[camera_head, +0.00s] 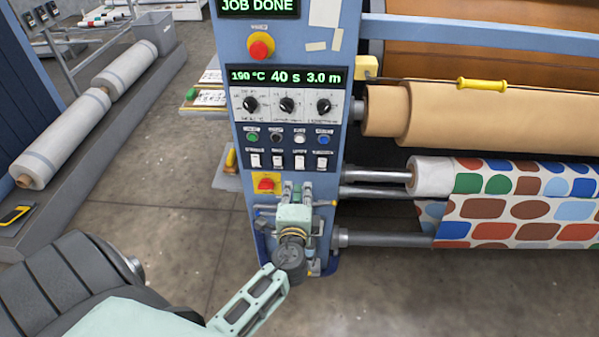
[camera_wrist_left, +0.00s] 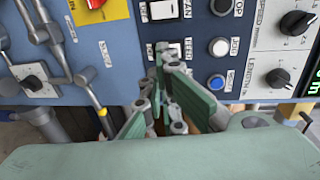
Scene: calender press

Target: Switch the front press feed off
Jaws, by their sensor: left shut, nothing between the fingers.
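The press control panel (camera_head: 350,135) has a row of small white rocker switches under its round buttons. The third switch from the left, labelled FEED (camera_head: 299,162), is in line with the white button. In the left wrist view the FEED switch (camera_wrist_left: 176,50) is partly covered by the fingers; I cannot tell its position. My left gripper (camera_head: 297,186) is shut and empty, just below the switch row in the head view. Its fingertips (camera_wrist_left: 157,50) lie over or close to the FEED switch; contact cannot be told. My right gripper is not in view.
The FAN switch (camera_wrist_left: 163,10) is beside FEED. The white button (camera_wrist_left: 219,46) and blue button (camera_wrist_left: 216,82) are close to the fingers. A red emergency button (camera_head: 266,184) on yellow and pipework flank the gripper. Patterned fabric (camera_head: 510,203) hangs at the right.

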